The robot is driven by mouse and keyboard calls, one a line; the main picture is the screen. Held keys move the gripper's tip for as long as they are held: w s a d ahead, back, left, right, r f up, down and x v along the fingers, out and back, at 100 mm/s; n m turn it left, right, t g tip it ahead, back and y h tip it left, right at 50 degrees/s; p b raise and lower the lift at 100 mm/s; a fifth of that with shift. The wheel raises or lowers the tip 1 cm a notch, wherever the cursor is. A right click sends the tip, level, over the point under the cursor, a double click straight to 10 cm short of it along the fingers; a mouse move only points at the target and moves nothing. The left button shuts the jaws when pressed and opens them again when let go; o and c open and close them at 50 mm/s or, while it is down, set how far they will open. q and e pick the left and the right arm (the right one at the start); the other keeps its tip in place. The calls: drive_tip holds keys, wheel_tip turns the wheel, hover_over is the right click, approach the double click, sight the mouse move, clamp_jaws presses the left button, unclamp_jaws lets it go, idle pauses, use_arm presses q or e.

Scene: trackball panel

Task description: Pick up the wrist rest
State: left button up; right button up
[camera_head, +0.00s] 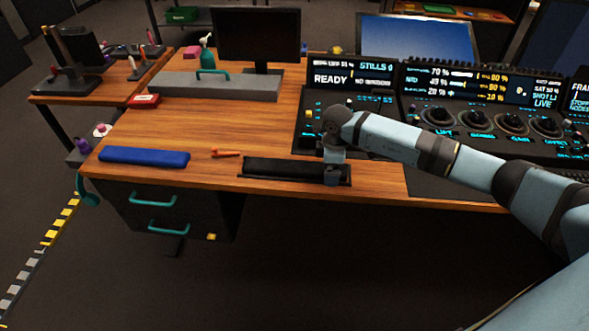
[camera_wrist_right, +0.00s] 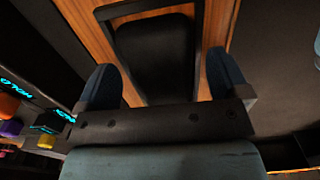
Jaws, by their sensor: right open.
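The wrist rest appears to be the long black padded bar (camera_head: 285,168) lying in a thin black frame at the desk's front edge. In the right wrist view the black pad (camera_wrist_right: 155,50) shows inside its dark frame. My right gripper (camera_head: 335,178) is over the right end of the bar, pointing down. In its wrist view the two dark blue fingers (camera_wrist_right: 163,88) are apart, one on each side of the pad's near end. I cannot tell whether they touch it. The arm and gripper hide the bar's right end. My left gripper is not in view.
A blue bar (camera_head: 143,156) and a small orange-red tool (camera_head: 226,153) lie to the left on the wooden desk (camera_head: 200,128). The control panel (camera_head: 312,120) stands close behind my right gripper. A grey case (camera_head: 205,88) and a monitor (camera_head: 258,36) stand farther back.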

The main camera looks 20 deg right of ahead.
drive_tip(key=c, duration=1.1)
drive_tip(key=shift+r, duration=0.2)
